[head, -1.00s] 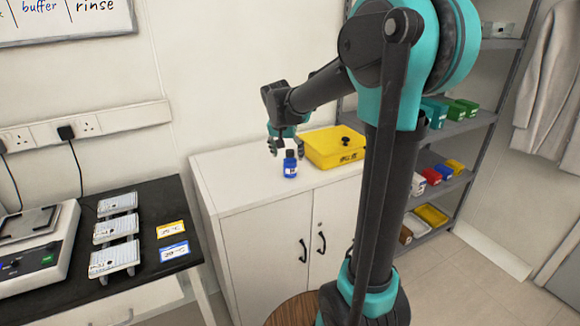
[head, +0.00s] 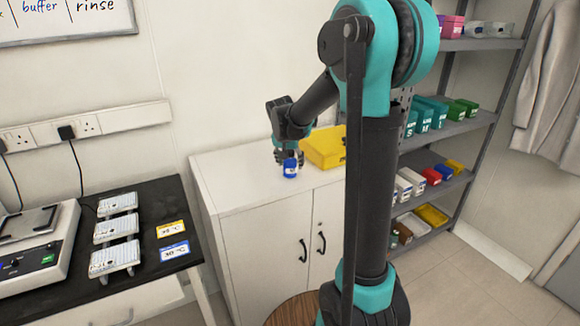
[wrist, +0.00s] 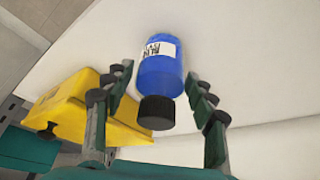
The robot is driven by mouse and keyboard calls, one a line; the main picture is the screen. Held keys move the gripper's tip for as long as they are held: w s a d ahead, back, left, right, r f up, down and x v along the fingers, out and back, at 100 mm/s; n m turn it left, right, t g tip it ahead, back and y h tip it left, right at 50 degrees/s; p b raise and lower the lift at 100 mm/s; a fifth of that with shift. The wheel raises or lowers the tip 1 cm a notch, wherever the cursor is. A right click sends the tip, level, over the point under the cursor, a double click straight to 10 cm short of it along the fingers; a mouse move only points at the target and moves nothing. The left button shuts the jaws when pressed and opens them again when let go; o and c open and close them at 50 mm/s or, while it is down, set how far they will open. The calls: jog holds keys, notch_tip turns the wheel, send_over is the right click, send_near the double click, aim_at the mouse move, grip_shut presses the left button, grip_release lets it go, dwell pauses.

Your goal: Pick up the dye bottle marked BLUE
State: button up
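The blue dye bottle (head: 290,169) stands on top of the white cabinet (head: 262,208). In the wrist view the bottle (wrist: 161,66) shows its black cap and a white label, partly readable as BLUE. My gripper (head: 289,157) is over the bottle from above and hides its cap in the head view. In the wrist view my gripper (wrist: 159,110) is open, with its fingers on either side of the bottle and a visible gap to each side.
A yellow box (head: 324,147) stands on the cabinet just right of the bottle, close to my gripper. A shelf rack with coloured boxes (head: 437,115) stands at the right. A black table (head: 150,205) with trays is at the left.

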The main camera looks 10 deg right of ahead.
jog(key=c, duration=0.9)
jog(key=shift+r, duration=0.2)
